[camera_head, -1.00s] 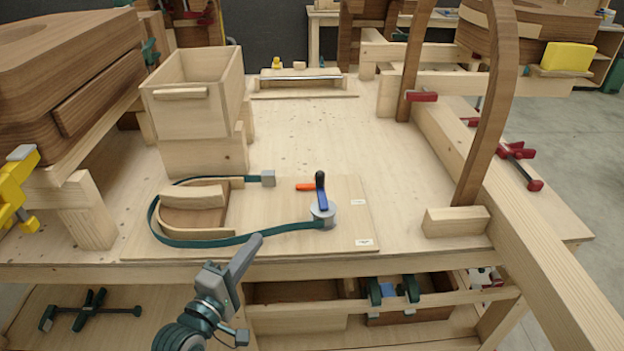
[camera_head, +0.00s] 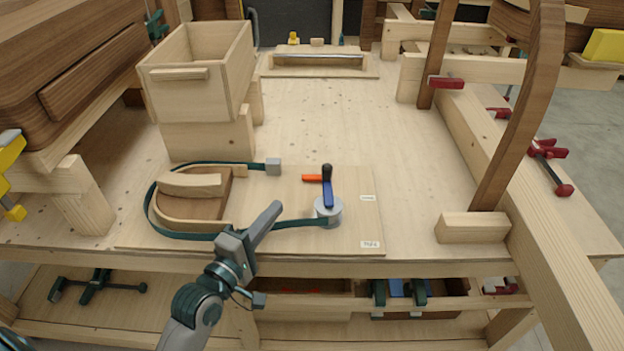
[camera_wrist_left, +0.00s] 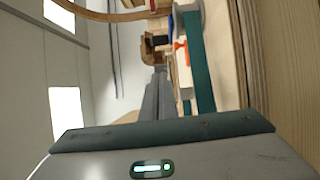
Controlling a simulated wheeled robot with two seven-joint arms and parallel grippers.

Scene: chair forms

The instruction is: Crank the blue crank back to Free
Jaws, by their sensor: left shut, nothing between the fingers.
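The blue crank (camera_head: 327,193) stands on a round grey drum (camera_head: 329,211) at the right part of a flat board (camera_head: 290,232). Its arm points away from me and ends in a black knob (camera_head: 326,172). An orange-red lever (camera_head: 313,178) lies beside the knob, to its left. A green strap (camera_head: 301,223) runs from the drum around a curved wooden form (camera_head: 196,196) to a grey block. Two small labels (camera_head: 369,244) sit right of the drum; I cannot read them. My left gripper (camera_head: 275,210) is shut and empty, left of the crank. The right gripper is not in view.
A wooden box (camera_head: 197,85) stands on blocks at the back left. A wooden beam (camera_head: 545,270) and curved upright (camera_head: 515,120) with red clamps bound the right side. Below the table front, a shelf holds clamps (camera_head: 98,287).

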